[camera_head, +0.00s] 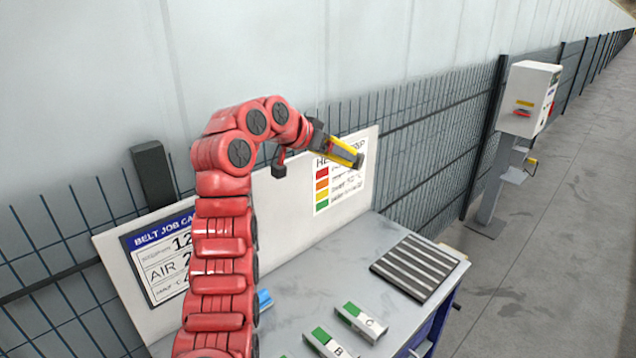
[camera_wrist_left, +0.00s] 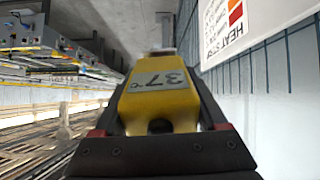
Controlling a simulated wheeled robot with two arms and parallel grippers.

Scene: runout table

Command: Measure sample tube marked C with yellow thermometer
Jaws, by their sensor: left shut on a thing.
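My left gripper (camera_head: 321,140) is shut on the yellow thermometer (camera_head: 341,151) and holds it high above the table, in front of the backboard. In the left wrist view the thermometer (camera_wrist_left: 160,100) sits between the jaws (camera_wrist_left: 160,135), and its display reads 37 °C. The sample marked C (camera_head: 362,322), a pale block-like piece with a green part, lies on the table near the front right. The thermometer is well apart from it. A like piece marked B (camera_head: 331,344) lies to its left. My right gripper is not in view.
The grey table (camera_head: 300,290) has a dark ribbed pad (camera_head: 415,268) at its right. A small blue thing (camera_head: 264,299) is partly hidden by my left arm. The backboard (camera_head: 277,215) carries a colour chart (camera_head: 341,188) and a belt job card (camera_head: 160,265). A wire fence (camera_head: 430,150) stands behind.

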